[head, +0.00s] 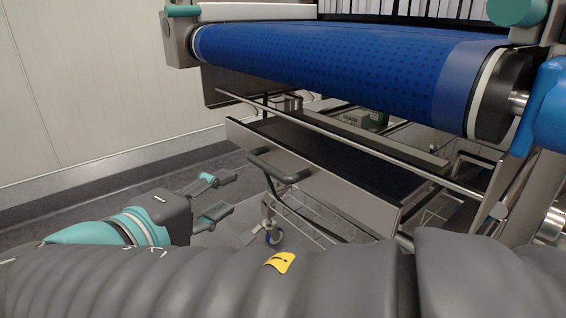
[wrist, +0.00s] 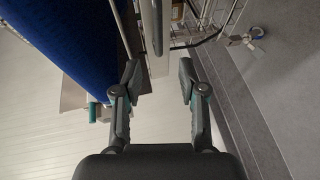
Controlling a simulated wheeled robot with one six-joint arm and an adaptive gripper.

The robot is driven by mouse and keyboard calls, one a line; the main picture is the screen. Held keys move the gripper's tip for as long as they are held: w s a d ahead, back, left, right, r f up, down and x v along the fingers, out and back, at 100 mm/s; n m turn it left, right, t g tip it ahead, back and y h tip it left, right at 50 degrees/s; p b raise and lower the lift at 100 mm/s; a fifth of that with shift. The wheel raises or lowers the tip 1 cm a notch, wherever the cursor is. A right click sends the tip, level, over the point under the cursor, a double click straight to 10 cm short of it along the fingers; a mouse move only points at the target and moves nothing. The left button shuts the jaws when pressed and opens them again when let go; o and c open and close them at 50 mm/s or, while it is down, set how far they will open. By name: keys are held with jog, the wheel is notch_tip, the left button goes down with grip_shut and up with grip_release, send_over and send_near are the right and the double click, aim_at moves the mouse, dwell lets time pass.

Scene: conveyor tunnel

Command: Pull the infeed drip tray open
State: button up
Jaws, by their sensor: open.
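The infeed drip tray (head: 345,193) hangs under the blue conveyor belt, with a long pale metal front and a dark interior showing behind it. Its dark bar handle (head: 278,170) stands out from the front panel. My gripper (head: 227,192) is open and empty, to the left of the handle and apart from it, fingers pointing toward the right. In the wrist view the open fingers (wrist: 160,73) have a clear gap between them. The handle (wrist: 157,28) lies ahead of that gap, beside the pale tray front, not between the fingertips.
The blue belt (head: 330,62) and its end roller overhang the tray. A metal rail (head: 350,137) runs along above the tray front.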

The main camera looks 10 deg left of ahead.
aim_at(264, 169)
jog(key=x, duration=1.3)
jog(key=shift+w+r, duration=0.1)
jog(key=shift+w, duration=0.2)
grip_shut()
